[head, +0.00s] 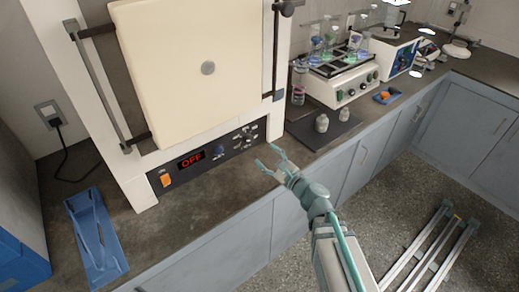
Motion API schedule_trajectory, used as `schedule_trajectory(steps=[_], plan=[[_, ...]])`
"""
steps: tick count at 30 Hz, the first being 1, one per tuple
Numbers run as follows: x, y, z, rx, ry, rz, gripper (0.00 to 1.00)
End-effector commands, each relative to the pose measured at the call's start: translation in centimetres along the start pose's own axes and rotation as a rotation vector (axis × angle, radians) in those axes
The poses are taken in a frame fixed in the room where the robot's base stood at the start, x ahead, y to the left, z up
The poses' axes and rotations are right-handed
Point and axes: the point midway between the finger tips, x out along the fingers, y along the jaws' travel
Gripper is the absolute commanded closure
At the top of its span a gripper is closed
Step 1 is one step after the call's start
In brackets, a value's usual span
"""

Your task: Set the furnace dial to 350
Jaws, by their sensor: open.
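The furnace (180,70) stands at the left on the dark counter, with its large cream front facing me. Its black control panel (205,156) runs along the bottom front. The red display (192,160) reads OFF. An orange switch (166,181) is at the panel's left end. My gripper (270,156) is open and empty in front of the panel's right end, to the right of the dial and apart from it.
A blue tray-like holder (95,238) lies on the counter at the left. Counter in front of the panel is clear.

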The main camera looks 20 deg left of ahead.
Motion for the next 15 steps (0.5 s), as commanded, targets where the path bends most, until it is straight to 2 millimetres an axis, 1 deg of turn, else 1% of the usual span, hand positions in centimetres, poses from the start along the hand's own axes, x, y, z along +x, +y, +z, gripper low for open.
schedule_trajectory(steps=[1, 6, 15], plan=[[-0.9, 0.0, 0.1, 0.0, 0.001, -0.001, 0.36], [-1.9, 0.0, 0.0, 0.0, 0.0, 0.0, 0.36], [-2.1, 0.0, 0.0, 0.0, 0.0, 0.0, 0.36]])
